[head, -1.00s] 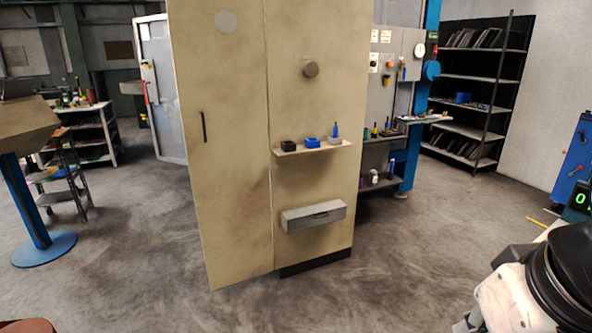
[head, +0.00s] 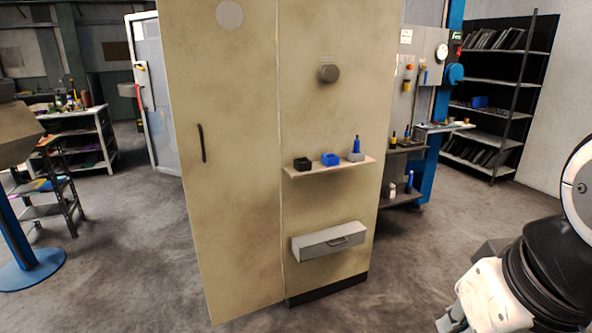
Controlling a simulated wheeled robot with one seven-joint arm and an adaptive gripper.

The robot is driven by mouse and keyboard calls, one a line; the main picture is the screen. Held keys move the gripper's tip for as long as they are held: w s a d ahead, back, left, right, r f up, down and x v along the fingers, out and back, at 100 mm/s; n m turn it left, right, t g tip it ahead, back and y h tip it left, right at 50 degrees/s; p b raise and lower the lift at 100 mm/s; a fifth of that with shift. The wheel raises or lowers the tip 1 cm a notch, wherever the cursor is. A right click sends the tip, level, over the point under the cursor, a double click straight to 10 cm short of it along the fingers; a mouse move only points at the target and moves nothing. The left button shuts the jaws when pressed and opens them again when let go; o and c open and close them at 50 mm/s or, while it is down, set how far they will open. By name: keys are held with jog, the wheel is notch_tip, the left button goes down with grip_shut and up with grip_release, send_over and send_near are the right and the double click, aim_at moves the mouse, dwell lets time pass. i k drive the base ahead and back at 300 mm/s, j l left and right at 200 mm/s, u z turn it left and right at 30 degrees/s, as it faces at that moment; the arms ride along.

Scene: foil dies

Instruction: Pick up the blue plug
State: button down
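A small wooden shelf (head: 325,170) on the front of the beige cabinet holds three small blocks in a row. A slim blue plug (head: 357,144) stands upright in the grey block (head: 356,156) at the right end. The blue block (head: 331,159) sits in the middle of the shelf and the black block (head: 303,164) at the left. The blue plug's lower end is hidden in or behind the grey block. My arm shows at the lower right, well apart from the shelf. No gripper fingers can be made out.
The tall beige cabinet (head: 232,230) fills the middle, with a grey box (head: 329,241) jutting out below the shelf and a round knob (head: 329,73) above it. A grey-and-blue workstation with small tools stands behind at right. The floor in front is clear.

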aim_at(356, 142)
jog(key=i+j+z, duration=0.15)
jog(key=i, duration=0.25)
jog(key=i+j+z, duration=0.2)
jog(key=i+l, duration=0.2)
jog(key=i, duration=1.1)
jog(key=i+l+z, duration=0.1)
jog(key=i, duration=1.15)
jog(key=l, duration=0.1)
